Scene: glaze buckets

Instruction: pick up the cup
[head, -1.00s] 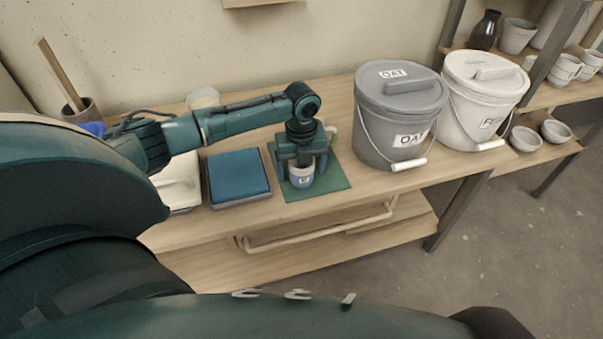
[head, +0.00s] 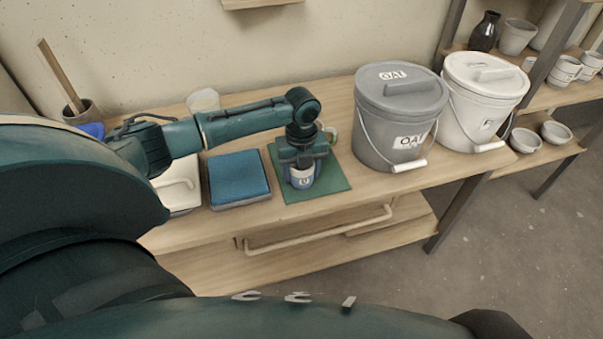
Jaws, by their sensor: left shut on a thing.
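A small cup (head: 302,180), white and blue with a dark mark on its front, is over the green mat (head: 335,181) on the wooden bench. My left gripper (head: 302,170) points down over the cup and is shut on it. The gripper hides the upper part of the cup. I cannot tell whether the cup's base touches the mat. My right gripper is out of view.
A blue pad (head: 238,177) lies left of the mat. A grey lidded bucket (head: 385,125) and a white lidded bucket (head: 480,100) stand to the right. A pale handled mug (head: 331,134) stands behind the gripper. The mat's right side is clear.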

